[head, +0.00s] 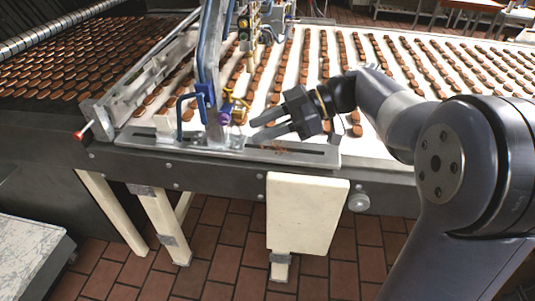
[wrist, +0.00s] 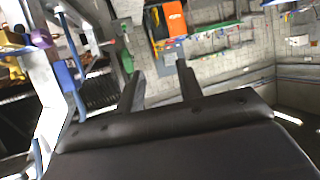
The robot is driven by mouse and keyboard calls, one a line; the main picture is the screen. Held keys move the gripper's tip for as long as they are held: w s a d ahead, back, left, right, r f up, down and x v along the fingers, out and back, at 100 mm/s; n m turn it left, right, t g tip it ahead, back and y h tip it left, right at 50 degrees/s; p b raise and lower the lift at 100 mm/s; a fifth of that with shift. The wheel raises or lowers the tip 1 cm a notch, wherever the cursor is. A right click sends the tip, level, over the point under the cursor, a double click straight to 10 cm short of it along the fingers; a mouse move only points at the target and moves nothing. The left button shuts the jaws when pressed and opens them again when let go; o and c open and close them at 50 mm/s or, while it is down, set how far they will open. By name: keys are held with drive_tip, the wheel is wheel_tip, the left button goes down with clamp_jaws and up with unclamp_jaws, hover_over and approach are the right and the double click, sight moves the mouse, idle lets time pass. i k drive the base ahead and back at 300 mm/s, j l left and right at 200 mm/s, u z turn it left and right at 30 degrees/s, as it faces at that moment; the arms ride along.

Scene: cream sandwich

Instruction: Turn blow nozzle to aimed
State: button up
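A small brass-yellow fitting with a purple part, which looks like the blow nozzle (head: 236,108), sits on the metal upright at the near edge of the conveyor. My gripper (head: 256,129) is just right of it in the head view, fingers pointing left toward the upright. The fingers are apart with nothing between them, as the gripper in the wrist view (wrist: 158,78) also shows. A yellow part (wrist: 12,74) and a purple part (wrist: 41,38) show at the left edge of the wrist view, beside the fingers. I cannot tell which way the nozzle points.
The pale conveyor belt (head: 350,50) carries rows of brown biscuits behind my gripper. A metal upright (head: 209,70) with blue clamps stands left of it. A slotted rail plate (head: 300,154) lies below. An orange box (wrist: 170,20) hangs on the far wall.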

sight(230, 99)
drive_tip(key=i+j, duration=0.35)
drive_tip(key=i+j+z, duration=0.1)
drive_tip(key=i+j, duration=0.25)
drive_tip(key=j, duration=0.25)
